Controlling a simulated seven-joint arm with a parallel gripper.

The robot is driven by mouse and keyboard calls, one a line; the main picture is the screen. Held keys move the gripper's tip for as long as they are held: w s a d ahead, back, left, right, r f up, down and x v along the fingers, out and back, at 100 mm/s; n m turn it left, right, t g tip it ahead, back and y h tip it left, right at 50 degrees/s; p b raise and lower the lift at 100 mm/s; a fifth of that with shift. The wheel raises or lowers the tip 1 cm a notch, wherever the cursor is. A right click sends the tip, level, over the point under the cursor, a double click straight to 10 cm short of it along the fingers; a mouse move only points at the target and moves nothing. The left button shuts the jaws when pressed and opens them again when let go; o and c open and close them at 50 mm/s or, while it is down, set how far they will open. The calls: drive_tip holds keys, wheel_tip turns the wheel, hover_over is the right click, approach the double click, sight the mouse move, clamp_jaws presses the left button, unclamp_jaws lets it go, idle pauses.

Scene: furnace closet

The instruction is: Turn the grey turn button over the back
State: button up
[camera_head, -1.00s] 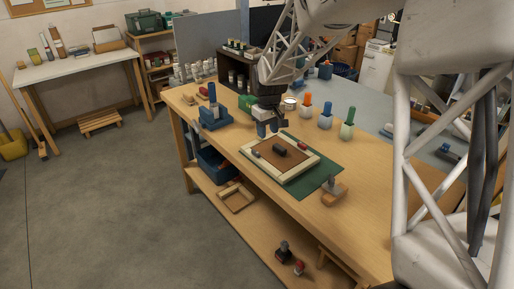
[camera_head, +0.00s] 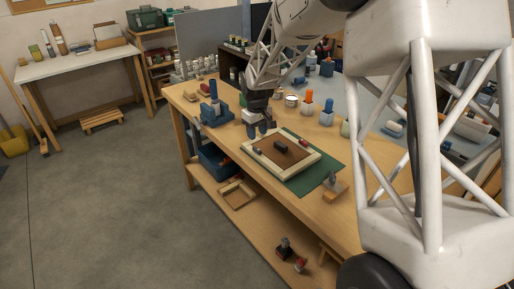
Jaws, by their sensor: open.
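A pale picture frame (camera_head: 295,178) lies flat with its brown back (camera_head: 270,157) facing up. A small grey piece (camera_head: 258,151), which looks like the grey turn button, sits at the left side of the frame; its exact angle is too small to tell. A dark block (camera_head: 281,146) rests on the middle of the back, and a small red piece (camera_head: 304,142) is at the far right side.
The frame lies on a green mat (camera_head: 327,174) on the wooden bench (camera_head: 225,139). A wooden block with a grey top (camera_head: 334,189) stands at the mat's near right. A blue holder (camera_head: 214,115) is to the left; several coloured-handled tools, one orange (camera_head: 308,97), stand behind.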

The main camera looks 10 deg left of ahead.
sight(257, 148)
drive_tip(key=shift+f, duration=3.65)
clamp_jaws()
